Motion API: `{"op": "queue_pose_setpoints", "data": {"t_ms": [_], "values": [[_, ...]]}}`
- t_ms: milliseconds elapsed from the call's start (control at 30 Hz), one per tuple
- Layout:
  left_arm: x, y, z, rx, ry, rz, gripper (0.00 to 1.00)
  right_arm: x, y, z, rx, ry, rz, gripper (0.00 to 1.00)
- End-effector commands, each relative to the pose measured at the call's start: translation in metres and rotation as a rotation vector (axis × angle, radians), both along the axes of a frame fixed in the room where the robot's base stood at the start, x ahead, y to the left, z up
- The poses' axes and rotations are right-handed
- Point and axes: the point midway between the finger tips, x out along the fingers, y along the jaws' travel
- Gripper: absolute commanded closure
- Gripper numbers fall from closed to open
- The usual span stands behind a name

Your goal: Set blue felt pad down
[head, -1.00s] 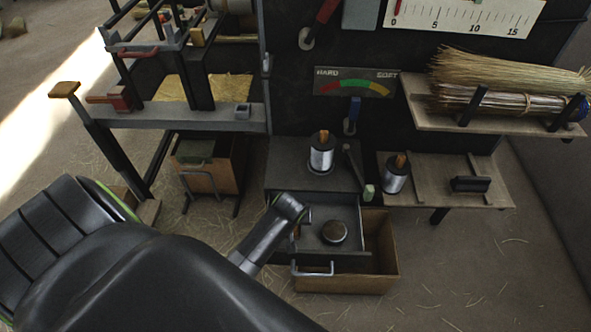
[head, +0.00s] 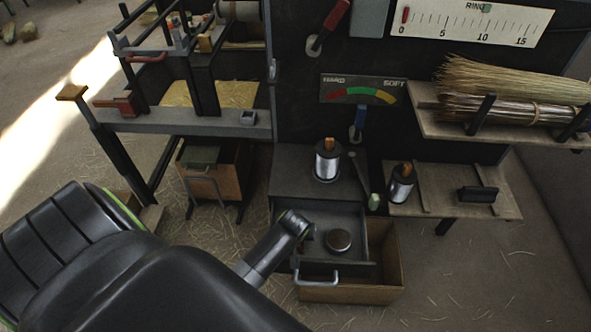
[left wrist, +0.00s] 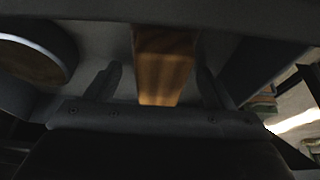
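I cannot make out a blue felt pad in either view. My left arm reaches from the lower left into the open drawer (head: 352,220), and its wrist hides the gripper tips in the head view. In the left wrist view, my left gripper (left wrist: 161,70) has its fingers apart. A wooden piece (left wrist: 165,62) shows between them, with a gap on each side. A round dark-rimmed disc with a brown top (head: 338,240) lies in the drawer, and it also shows at the upper left of the wrist view (left wrist: 28,58). My right gripper is not in view.
A wire spool (head: 327,162) stands on the cabinet top above the drawer. Another spool (head: 401,184) stands on the low shelf (head: 450,200) to the right. Broom straw bundles (head: 510,85) lie on the upper right shelf.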

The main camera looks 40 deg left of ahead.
Motion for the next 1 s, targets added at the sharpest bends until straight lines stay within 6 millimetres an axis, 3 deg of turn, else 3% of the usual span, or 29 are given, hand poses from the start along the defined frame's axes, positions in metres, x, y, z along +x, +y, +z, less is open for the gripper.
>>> {"op": "queue_pose_setpoints", "data": {"t_ms": [367,800,1000], "values": [[-0.003,-0.002,0.013,-0.001,-0.002,0.001,0.24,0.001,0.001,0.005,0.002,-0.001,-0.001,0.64],[-0.029,-0.018,0.086,-0.002,-0.002,0.001,0.24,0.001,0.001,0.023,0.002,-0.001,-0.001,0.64],[-0.037,-0.023,0.107,-0.002,-0.001,0.0,0.24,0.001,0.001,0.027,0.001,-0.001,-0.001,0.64]]}}
